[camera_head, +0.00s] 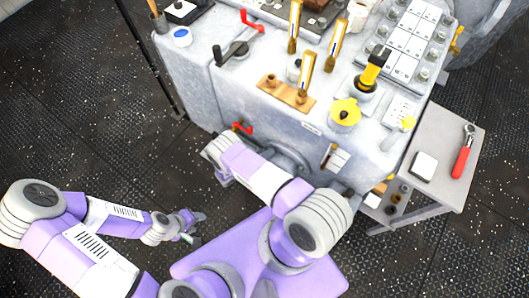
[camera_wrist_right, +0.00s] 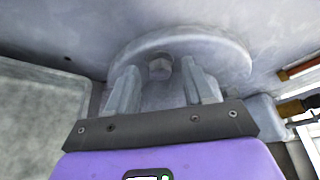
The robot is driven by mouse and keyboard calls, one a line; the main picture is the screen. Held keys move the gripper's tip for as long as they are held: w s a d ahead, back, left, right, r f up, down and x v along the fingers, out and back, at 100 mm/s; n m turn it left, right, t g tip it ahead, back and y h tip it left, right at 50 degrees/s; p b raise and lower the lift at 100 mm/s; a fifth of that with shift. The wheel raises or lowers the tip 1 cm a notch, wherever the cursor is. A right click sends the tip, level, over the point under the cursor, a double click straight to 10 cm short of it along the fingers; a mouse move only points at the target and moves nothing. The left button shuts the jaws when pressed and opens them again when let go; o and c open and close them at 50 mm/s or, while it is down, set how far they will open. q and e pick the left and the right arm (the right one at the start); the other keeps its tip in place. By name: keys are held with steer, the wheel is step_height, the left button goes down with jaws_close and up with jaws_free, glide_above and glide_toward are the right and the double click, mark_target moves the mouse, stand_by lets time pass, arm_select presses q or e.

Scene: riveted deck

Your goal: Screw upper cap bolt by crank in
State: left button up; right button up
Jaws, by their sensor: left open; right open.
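A grey hex bolt (camera_wrist_right: 160,68) sits in the middle of a round grey cap (camera_wrist_right: 225,62) in the right wrist view. My right gripper (camera_wrist_right: 161,78) is open, with one finger on each side of the bolt and visible gaps to it. Whether the fingertips touch the cap is unclear. In the head view my right arm hides the bolt and most of this gripper. My left gripper (camera_head: 194,226) is open and empty, low over the floor at left.
A side table (camera_head: 445,135) at right holds a red-handled tool (camera_head: 463,155) and a white box (camera_head: 424,166). Floor at left is clear.

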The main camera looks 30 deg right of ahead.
jaws_close()
steer(key=shift+s+d+r+m+t+y+p, duration=0.1)
steer(key=shift+m+t+y+p, duration=0.3)
steer(key=shift+m, duration=0.4)
steer(key=shift+s+a+m+t+y+p, duration=0.1)
steer(key=shift+s+m+t+y+p, duration=0.1)
steer(key=shift+m+t+p, duration=0.45)
steer(key=shift+s+d+r+m+t+y+p, duration=0.1)
steer(key=shift+m+t+y+p, duration=0.2)
steer(key=shift+m, duration=0.65)
steer(key=shift+f, duration=0.1)
jaws_free()
